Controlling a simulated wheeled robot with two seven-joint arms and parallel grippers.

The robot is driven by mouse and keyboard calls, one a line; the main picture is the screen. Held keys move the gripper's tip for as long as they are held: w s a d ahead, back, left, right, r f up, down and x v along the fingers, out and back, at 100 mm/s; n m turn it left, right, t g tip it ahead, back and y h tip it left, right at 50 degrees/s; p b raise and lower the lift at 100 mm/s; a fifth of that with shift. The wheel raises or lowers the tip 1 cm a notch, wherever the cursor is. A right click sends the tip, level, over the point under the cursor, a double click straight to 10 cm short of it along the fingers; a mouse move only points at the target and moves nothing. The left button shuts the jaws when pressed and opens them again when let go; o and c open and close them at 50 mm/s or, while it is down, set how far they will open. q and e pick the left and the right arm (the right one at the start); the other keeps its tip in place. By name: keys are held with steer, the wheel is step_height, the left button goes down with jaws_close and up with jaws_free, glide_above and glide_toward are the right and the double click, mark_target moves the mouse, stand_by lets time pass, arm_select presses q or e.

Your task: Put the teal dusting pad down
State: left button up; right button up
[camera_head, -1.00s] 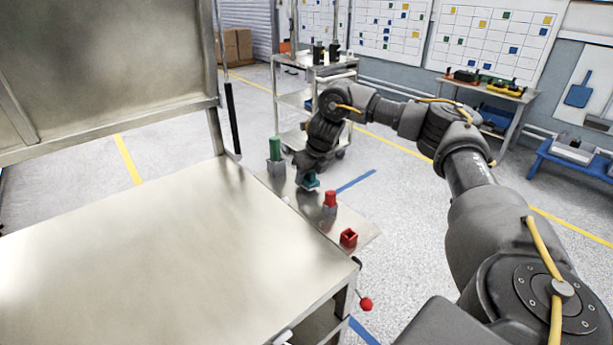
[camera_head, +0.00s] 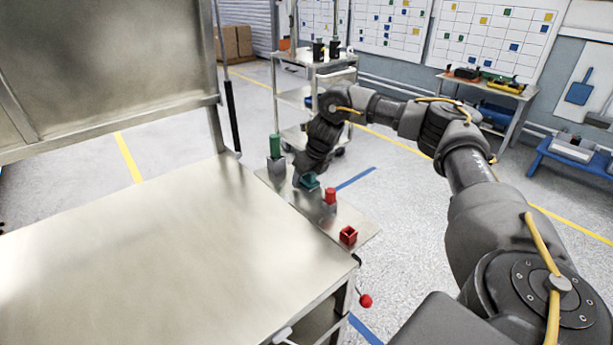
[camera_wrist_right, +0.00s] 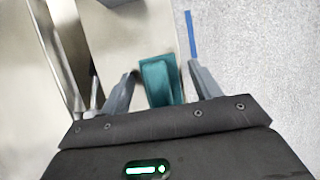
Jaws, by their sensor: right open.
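The teal dusting pad (camera_head: 309,181) rests on the narrow metal side shelf (camera_head: 343,222), between the green-topped post and the red-topped post. In the right wrist view the pad (camera_wrist_right: 160,82) lies between my right fingers, with a visible gap on each side. My right gripper (camera_head: 306,182) is open and low at the pad; its fingers also show in the right wrist view (camera_wrist_right: 160,88). In the head view the wrist hides part of the gripper. My left gripper is not in view.
A green-topped post (camera_head: 275,148) stands left of the pad. A red-topped post (camera_head: 330,197) and a red open box (camera_head: 348,235) stand to the right. The large metal bench top (camera_head: 160,250) is clear. A red ball knob (camera_head: 365,301) sticks out below the shelf.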

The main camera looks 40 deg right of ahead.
steer(key=shift+s+r, duration=0.1)
steer(key=shift+r, duration=0.3)
steer(key=v, duration=0.5)
steer(key=shift+r+b, duration=0.1)
steer(key=shift+b, duration=0.25)
steer(key=p+v, duration=0.2)
steer(key=v, duration=0.4)
steer(key=shift+s+a, duration=0.1)
steer(key=shift+a, duration=0.05)
